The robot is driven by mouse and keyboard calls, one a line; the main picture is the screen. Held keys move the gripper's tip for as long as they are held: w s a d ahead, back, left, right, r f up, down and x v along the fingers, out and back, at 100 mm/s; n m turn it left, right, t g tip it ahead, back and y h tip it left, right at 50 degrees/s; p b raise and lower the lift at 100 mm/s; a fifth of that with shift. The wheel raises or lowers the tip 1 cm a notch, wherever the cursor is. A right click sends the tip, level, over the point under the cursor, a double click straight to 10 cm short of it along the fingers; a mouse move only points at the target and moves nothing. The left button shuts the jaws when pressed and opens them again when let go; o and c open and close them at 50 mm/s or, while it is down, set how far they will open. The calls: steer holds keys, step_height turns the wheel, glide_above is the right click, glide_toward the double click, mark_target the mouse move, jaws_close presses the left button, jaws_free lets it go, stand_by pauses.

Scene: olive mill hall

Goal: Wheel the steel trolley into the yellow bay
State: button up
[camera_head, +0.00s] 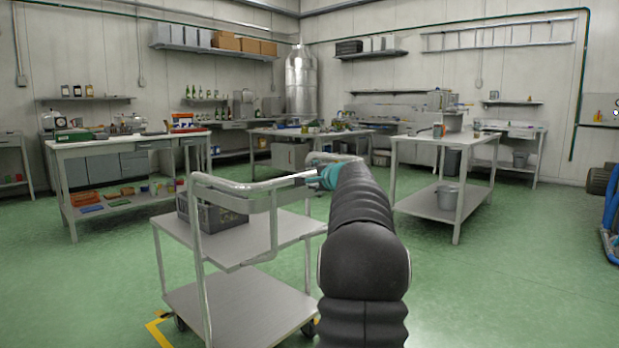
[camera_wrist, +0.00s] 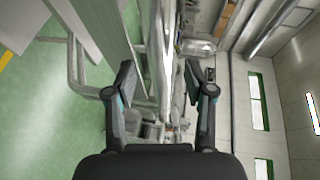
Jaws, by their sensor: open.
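The steel trolley (camera_head: 240,310) stands in front of me, with two flat shelves, a tubular push handle (camera_head: 240,186) and dark casters. A grey crate (camera_head: 222,218) sits on its top shelf. Yellow floor tape (camera_head: 157,332), part of the yellow bay's marking, shows beside the trolley's lower left; the trolley hides much of the floor there. My gripper (camera_head: 314,179) is at the right part of the handle, partly hidden by my arm. In the wrist view my gripper (camera_wrist: 160,80) is open, and a bright bar, seemingly the handle, runs between the fingers; contact cannot be told.
A long bench (camera_head: 310,135) is behind. Green floor is clear at the right, and a blue-framed item (camera_head: 611,215) stands at the right edge.

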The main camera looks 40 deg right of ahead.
steer(key=v, duration=0.8)
steer(key=shift+s, duration=0.15)
steer(key=shift+r, duration=0.1)
step_height(320, 180, down, 9)
steer(key=s+a+n+g+y, duration=0.2)
steer(key=a+g, duration=0.1)
steer(key=s+a+f+n+g+y, duration=0.2)
steer(key=s+a+f+n+g, duration=0.15)
steer(key=a+f, duration=0.65)
steer(key=s+a+f+n+g, duration=0.1)
steer(key=s+a+n, duration=0.4)
steer(key=a, duration=0.7)
steer(key=s+a+f+n+g, duration=0.1)
steer(key=s+a+n, duration=0.4)
steer(key=s+a, duration=0.5)
steer(key=s+a+f+n+g, duration=0.1)
steer(key=s+a+f+n, duration=0.2)
steer(key=a, duration=1.1)
steer(key=s+n, duration=0.2)
steer(key=s, duration=0.3)
steer(key=shift+f+y, duration=0.2)
steer(key=shift+y, duration=0.1)
